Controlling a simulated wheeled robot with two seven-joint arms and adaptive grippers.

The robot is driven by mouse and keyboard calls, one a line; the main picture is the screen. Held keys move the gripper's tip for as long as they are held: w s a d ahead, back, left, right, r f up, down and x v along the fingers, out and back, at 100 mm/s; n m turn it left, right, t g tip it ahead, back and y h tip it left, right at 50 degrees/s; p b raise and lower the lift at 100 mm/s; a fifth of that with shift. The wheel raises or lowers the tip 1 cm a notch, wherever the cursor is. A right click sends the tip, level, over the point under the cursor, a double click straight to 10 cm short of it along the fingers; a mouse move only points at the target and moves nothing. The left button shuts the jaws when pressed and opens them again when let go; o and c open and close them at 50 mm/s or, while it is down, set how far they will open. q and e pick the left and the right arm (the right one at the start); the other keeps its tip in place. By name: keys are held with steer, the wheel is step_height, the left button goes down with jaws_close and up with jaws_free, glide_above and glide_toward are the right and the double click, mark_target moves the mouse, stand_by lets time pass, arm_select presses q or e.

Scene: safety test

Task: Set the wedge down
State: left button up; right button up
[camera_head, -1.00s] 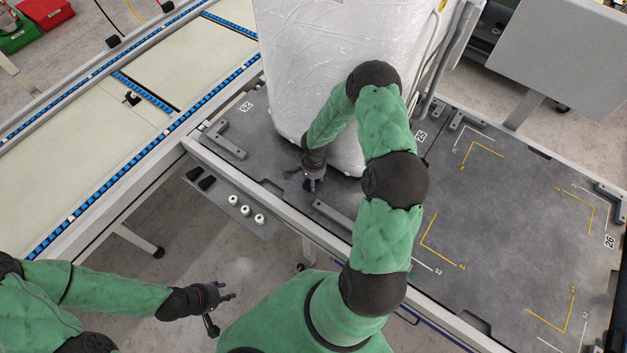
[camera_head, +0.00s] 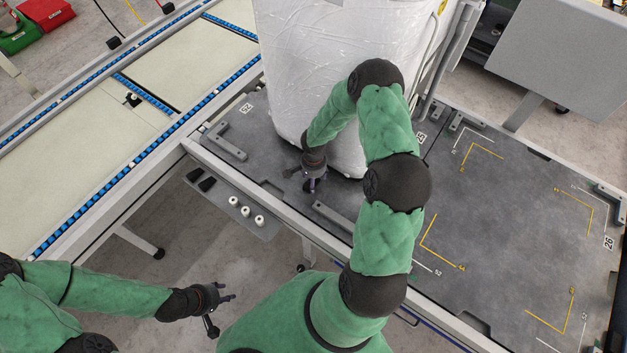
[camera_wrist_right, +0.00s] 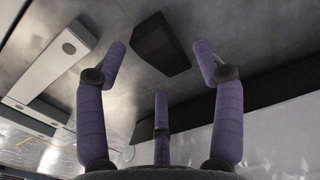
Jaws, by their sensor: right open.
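A black wedge (camera_wrist_right: 160,45) lies on the dark grey table top in the right wrist view. It sits beyond and between the spread fingertips, with a gap to each finger. My right gripper (camera_wrist_right: 160,70) is open, with its purple fingers apart. In the head view my right gripper (camera_head: 312,185) is low over the table beside the white wrapped load, and a small dark shape next to it (camera_head: 291,172) looks like the same wedge. My left gripper (camera_head: 228,298) is open and empty, away from the table at the lower left.
The tall white wrapped load (camera_head: 310,70) stands just behind my right gripper. Grey metal brackets (camera_head: 228,147) edge the table. A conveyor (camera_head: 100,130) runs at left. The table's right half is clear.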

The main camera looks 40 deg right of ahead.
step_height(320, 180, up, 11)
steer(key=p, duration=0.2)
steer(key=s+a+f+n+y, duration=0.2)
steer(key=s+a+f+n, duration=0.1)
steer(key=a, duration=0.6)
steer(key=s+a+f+n+y, duration=0.2)
steer(key=a+f+n, duration=0.15)
steer(key=a, duration=0.55)
steer(key=s+a+f+n, duration=0.2)
steer(key=s+a+n, duration=0.4)
steer(key=s+a, duration=0.2)
steer(key=shift+s+a, duration=0.2)
steer(key=shift+s, duration=0.45)
steer(key=shift+d, duration=0.15)
